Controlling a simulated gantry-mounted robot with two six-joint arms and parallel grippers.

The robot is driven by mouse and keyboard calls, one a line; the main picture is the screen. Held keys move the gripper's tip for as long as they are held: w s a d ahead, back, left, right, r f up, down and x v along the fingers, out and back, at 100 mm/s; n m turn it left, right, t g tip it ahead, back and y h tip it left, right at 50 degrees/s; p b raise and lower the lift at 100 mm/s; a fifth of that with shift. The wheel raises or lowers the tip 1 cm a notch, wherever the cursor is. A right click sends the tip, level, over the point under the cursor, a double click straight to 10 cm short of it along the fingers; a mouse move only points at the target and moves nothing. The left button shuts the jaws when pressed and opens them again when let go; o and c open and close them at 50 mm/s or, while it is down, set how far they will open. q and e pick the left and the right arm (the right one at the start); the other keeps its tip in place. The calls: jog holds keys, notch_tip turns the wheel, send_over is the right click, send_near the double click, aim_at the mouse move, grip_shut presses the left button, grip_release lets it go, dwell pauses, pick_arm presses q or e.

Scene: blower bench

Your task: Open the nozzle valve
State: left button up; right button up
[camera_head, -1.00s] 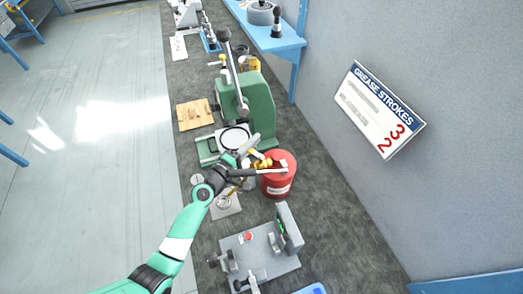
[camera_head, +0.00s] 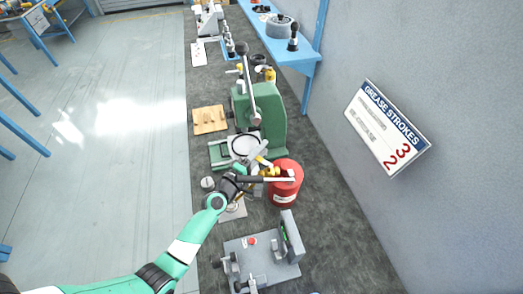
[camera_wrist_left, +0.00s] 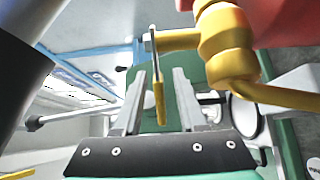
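The red tank (camera_head: 285,190) stands on the dark bench mat, with a brass valve fitting (camera_head: 270,171) on its left side. In the left wrist view the brass valve body (camera_wrist_left: 222,40) is large at upper right. Its thin lever with a yellow sleeve (camera_wrist_left: 158,103) hangs down between the two fingers. My left gripper (camera_wrist_left: 160,95) is open around the lever, with a visible gap beside it. In the head view my left gripper (camera_head: 254,171) is at the valve, beside the tank, partly hidden by its own wrist. My right gripper is not in view.
A green press (camera_head: 270,110) with a long lever stands behind the tank. A grey fixture plate (camera_head: 262,268) is in front. A wooden block (camera_head: 209,120) lies at left. A "GREASE STROKES" sign (camera_head: 387,128) hangs on the right wall. The mat right of the tank is clear.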

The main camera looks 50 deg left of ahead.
pick_arm(q)
jog(key=shift+s, duration=0.1)
jog(key=v, duration=1.1)
jog(key=shift+s, duration=0.25)
jog(key=shift+d, duration=0.1)
